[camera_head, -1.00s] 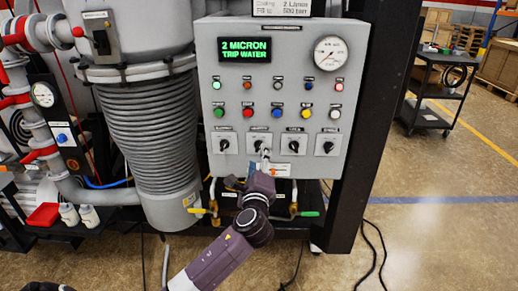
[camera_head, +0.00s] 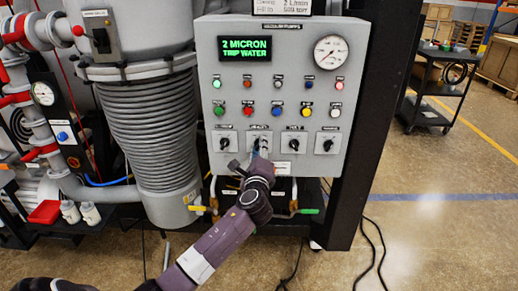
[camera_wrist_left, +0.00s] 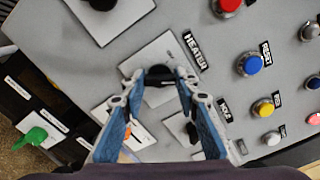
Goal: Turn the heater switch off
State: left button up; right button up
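The heater switch (camera_head: 259,139) is a black rotary knob on a pale square plate, second from the left in the bottom row of the grey control panel. In the left wrist view the knob (camera_wrist_left: 158,74) sits beside its "HEATER" label. My left gripper (camera_head: 258,156) is at the front of this switch and partly covers it in the head view. In the wrist view, its two blue-padded fingers (camera_wrist_left: 160,84) are apart, one on each side of the black knob. I cannot tell whether they touch it. My right gripper is not in view.
Similar rotary switches stand on both sides, including one to the right (camera_head: 294,146). Coloured buttons (camera_head: 277,113), a gauge (camera_head: 331,52) and a green-lettered display (camera_head: 245,49) are above.

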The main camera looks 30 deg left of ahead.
pick_arm(q)
jog(key=c, duration=0.4)
jog(key=shift+f, duration=0.1)
jog(key=shift+n+b, duration=2.75)
jog(key=shift+n, duration=3.25)
